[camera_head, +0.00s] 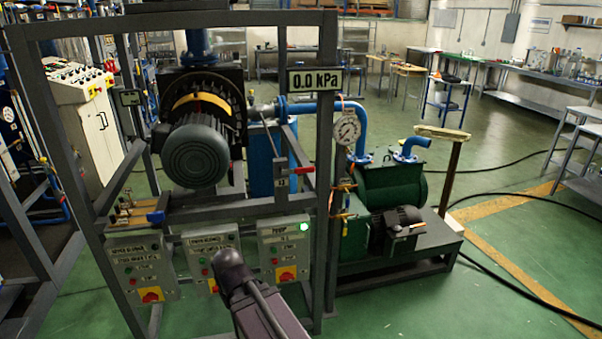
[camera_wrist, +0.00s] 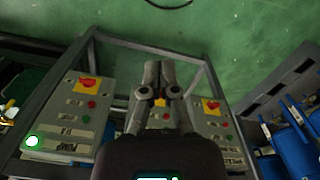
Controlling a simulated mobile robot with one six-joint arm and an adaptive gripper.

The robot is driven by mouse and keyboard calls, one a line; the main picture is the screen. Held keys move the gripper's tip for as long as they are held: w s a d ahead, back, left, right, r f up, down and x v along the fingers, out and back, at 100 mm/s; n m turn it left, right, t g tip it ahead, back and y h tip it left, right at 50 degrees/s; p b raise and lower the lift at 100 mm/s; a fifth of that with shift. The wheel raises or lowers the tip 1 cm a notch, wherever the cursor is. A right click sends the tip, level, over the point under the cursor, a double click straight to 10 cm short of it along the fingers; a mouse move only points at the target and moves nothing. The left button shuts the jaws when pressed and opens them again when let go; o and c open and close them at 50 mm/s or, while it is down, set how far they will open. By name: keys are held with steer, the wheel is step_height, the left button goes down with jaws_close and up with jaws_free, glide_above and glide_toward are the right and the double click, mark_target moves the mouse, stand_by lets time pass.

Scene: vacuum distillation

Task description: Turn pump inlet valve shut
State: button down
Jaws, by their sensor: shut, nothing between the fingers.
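A red-handled lever valve (camera_head: 301,170) is on the frame, below the blue pipe (camera_head: 318,108) and left of the gauge (camera_head: 346,129). Two small brass valves (camera_head: 345,187) sit lower on the right post; I cannot tell for certain which valve is the pump inlet valve. The green pump (camera_head: 392,190) stands at right on a base. My gripper (camera_wrist: 158,68) shows shut and empty in the wrist view, in front of the control panels. In the head view my arm covers part of the middle panel, and the fingers cannot be made out. No valve is clear in the wrist view.
Three control boxes hang low on the frame; the pump box (camera_head: 285,247) has a lit green lamp and also shows in the wrist view (camera_wrist: 58,125). A sign (camera_head: 313,79) reads 0.0 kPa. A grey post (camera_head: 325,200) stands beside the lever. Open green floor lies beyond.

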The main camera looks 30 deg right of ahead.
steer(key=c, duration=0.8)
jaws_free()
steer(key=shift+w, duration=0.1)
steer(key=o, duration=0.3)
steer(key=shift+w, duration=0.2)
steer(key=w+d+r+m+t+y+p, duration=0.1)
steer(key=w+d+r+m+t+y, duration=0.3)
steer(key=w+d+r+m+t, duration=0.9)
steer(key=d+r+m+t+h, duration=0.1)
steer(key=d+r+m+h, duration=0.1)
steer(key=d, duration=0.5)
steer(key=d+r+m+t+h, duration=0.1)
steer(key=d+r+m+h, duration=0.2)
steer(key=d, duration=0.3)
steer(key=d+r+m+t+h+p, duration=0.1)
steer(key=d+r+m+t+h, duration=0.1)
steer(key=d, duration=0.5)
steer(key=shift+s+d+r+m+h, duration=0.2)
steer(key=shift+m+h, duration=0.25)
steer(key=shift+h, duration=0.25)
steer(key=shift+s+d+r+m+h, duration=0.1)
steer(key=shift+s+m+h, duration=0.1)
steer(key=shift+m+h, duration=0.4)
steer(key=shift+w, duration=0.1)
